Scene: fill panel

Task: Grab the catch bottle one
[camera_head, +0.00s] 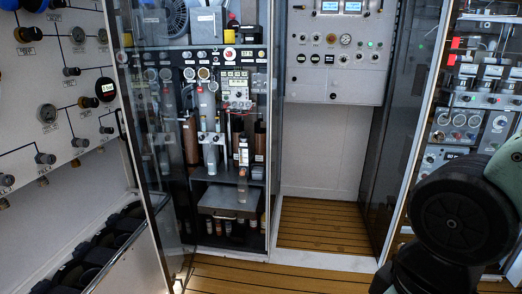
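I cannot tell for certain which vessel is catch bottle one. A slim pale bottle (243,158) with an orange-red part near its middle stands upright in the middle cabinet, at the front of the shelf below the meter. Tall brown cylinders (260,142) stand to its right and further left behind the glass. Several small dark bottles with pale tops (228,228) stand low in the cabinet, under a metal box. Labels are too small to read. My arm shows as dark round links at the lower right, far from the cabinet. My gripper is not in view.
A glass door (150,130) stands at the cabinet's left. A metal box (228,200) sits under the shelf. A valve panel (60,100) and a rack of dark round items (100,245) are at left. The wooden floor (325,225) in the right bay is clear.

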